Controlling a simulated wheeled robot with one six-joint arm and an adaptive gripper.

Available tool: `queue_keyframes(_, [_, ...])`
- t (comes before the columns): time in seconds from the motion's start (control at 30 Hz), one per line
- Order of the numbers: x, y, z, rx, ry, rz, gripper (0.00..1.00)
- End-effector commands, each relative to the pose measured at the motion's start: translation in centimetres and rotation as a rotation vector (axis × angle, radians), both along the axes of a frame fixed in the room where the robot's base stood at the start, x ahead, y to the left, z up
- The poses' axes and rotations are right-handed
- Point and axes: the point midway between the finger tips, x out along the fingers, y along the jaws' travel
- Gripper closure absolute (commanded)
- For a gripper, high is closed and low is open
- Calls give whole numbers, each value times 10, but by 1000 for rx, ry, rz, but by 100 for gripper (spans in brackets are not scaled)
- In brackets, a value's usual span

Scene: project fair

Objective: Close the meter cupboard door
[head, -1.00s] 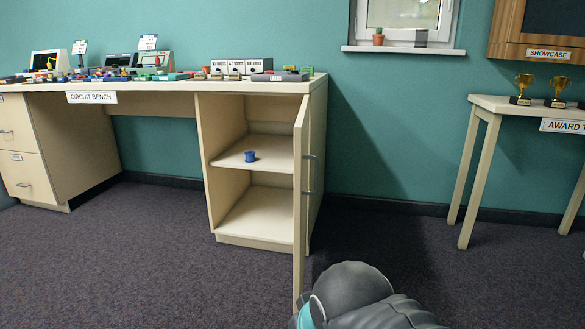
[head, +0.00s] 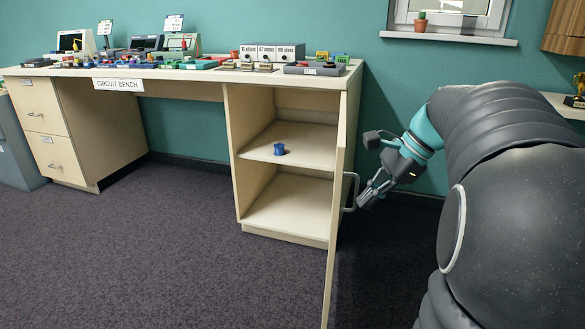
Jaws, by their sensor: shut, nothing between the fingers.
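The cupboard door (head: 337,215) stands wide open at the right end of the bench, seen nearly edge-on in the head view. Its metal handle (head: 352,190) is on the outer face, on the right side. The open cupboard shows a shelf (head: 310,158) with a blue spool (head: 279,149) on it. My gripper (head: 364,200) is shut and empty, to the right of the door, with its fingertips close to the handle. I cannot tell whether they touch it.
The bench top (head: 215,71) carries meters and several small parts. Its drawers (head: 52,130) are at the left. A window sill (head: 450,39) with a plant pot (head: 420,23) is above right. The floor (head: 180,240) in front of the bench is clear.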

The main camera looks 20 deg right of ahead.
Motion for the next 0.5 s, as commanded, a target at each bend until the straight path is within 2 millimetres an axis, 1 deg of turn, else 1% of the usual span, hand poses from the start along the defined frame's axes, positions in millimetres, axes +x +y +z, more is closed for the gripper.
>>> queue_keyframes(0.03, [8, -23, 12, 62, 31, -78, 100])
queue_keyframes(0.1, [14, -46, 21, 141, 67, -165, 100])
queue_keyframes(0.2, [19, -74, 30, 232, 107, -259, 100])
queue_keyframes(0.33, [22, -96, 36, 304, 137, -329, 100])
queue_keyframes(0.4, [22, -101, 37, 324, 146, -347, 100])
queue_keyframes(0.5, [24, -100, 33, 333, 150, -354, 100])
